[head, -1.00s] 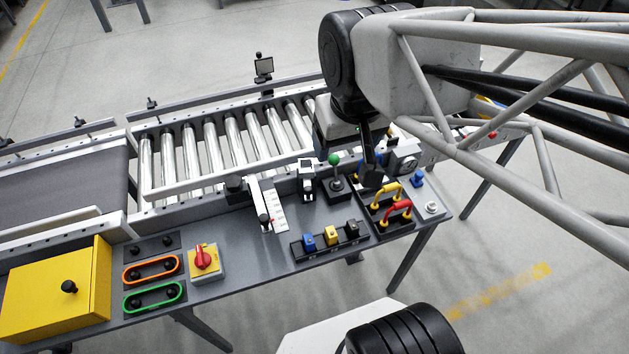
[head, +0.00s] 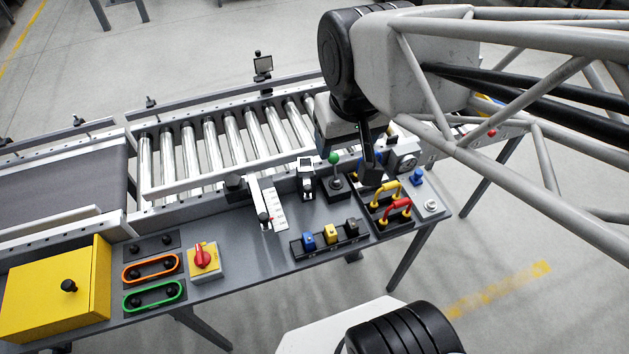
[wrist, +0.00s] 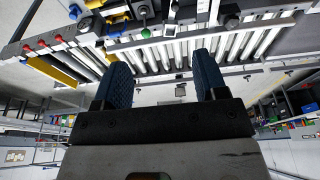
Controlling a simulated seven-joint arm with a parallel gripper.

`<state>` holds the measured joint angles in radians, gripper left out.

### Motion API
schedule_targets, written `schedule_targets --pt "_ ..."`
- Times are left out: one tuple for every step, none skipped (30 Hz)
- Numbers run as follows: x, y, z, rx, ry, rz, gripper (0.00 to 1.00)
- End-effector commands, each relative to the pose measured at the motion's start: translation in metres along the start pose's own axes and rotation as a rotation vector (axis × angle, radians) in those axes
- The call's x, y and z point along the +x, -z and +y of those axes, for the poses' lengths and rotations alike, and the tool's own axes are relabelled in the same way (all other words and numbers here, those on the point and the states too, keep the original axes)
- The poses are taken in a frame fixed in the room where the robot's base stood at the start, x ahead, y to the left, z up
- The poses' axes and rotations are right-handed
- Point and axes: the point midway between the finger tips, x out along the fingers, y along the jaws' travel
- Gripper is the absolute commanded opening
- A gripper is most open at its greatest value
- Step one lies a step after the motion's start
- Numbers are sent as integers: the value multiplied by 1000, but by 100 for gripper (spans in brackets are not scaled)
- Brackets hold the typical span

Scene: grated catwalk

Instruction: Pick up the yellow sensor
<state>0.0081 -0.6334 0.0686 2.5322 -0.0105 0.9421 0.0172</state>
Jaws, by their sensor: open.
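The yellow sensor (head: 331,233) looks like a small yellow block with a dark top. In the head view it sits in a dark rack (head: 299,251) on the front of the console, between a blue block (head: 308,241) and a black block (head: 351,227). My gripper (head: 345,150) is behind and above this rack, over the rear of the console near the rollers, and partly hidden by my arm. In the wrist view my gripper (wrist: 163,70) has its two blue pads wide apart with nothing between them. I cannot make out the sensor in the wrist view.
A green-knobbed lever (head: 335,160) stands behind the rack. Yellow and red handles (head: 392,202) are to its right. A red rotary switch (head: 203,257) and yellow box (head: 57,290) are to the left. Rollers (head: 209,146) run behind the console.

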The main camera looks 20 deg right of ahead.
Motion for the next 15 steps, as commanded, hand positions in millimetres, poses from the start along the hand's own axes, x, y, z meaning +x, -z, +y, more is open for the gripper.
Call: schedule_targets --pt "0 0 0 0 0 0 66" --pt "0 0 0 0 0 0 66" --pt "0 0 0 0 0 0 66" --pt "0 0 0 -1 0 0 66" --pt "0 0 0 -3 0 -1 66" --pt "1 0 0 -7 0 -1 66" --pt "2 0 0 -13 0 -2 66" --pt "4 1 0 -20 0 -4 66" --pt "6 1 0 -35 0 -7 66" --pt "9 2 0 -48 0 -9 66" --pt "12 2 0 -65 0 -12 66" --pt "16 3 0 -91 1 -16 66" --pt "20 4 0 -114 1 -20 66" --pt "25 4 0 -141 2 -24 66" --pt "31 5 0 -180 3 -30 66"
